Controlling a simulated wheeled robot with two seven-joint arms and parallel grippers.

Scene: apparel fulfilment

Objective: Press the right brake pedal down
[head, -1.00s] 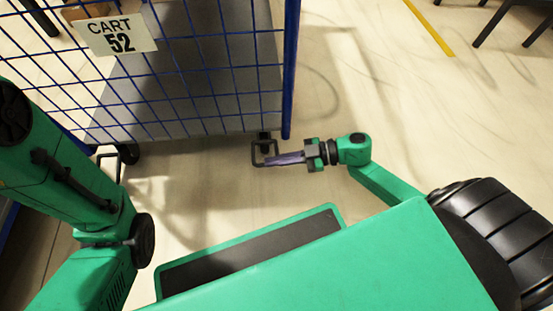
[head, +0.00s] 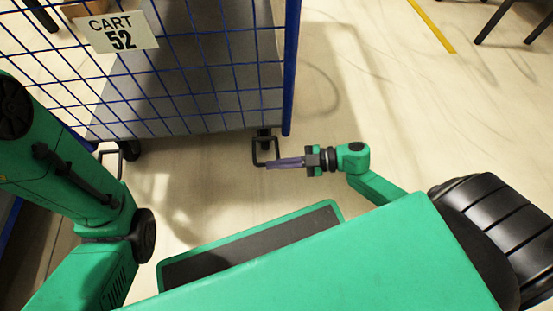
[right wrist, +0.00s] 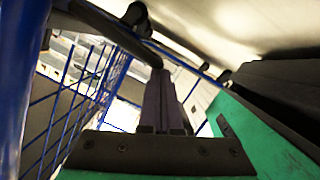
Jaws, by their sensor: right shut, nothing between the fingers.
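The right brake pedal (head: 265,149) is a black rectangular loop low at the near right corner of the blue mesh cart, in the head view. My right gripper (head: 269,165) reaches in from the right, its fingers shut and empty. Its tips lie at the pedal's near bar in the picture; I cannot tell whether they touch. In the right wrist view, the shut fingers (right wrist: 158,75) point toward a dark bar, which I cannot surely identify. My left arm shows at the left of the head view, but its gripper is out of view.
The cart's blue mesh (head: 205,75) with a "CART 52" sign (head: 116,31) rises just behind the pedal. A second black pedal loop (head: 110,153) is at the cart's left corner, beside a caster (head: 130,150). The floor right of the cart is open.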

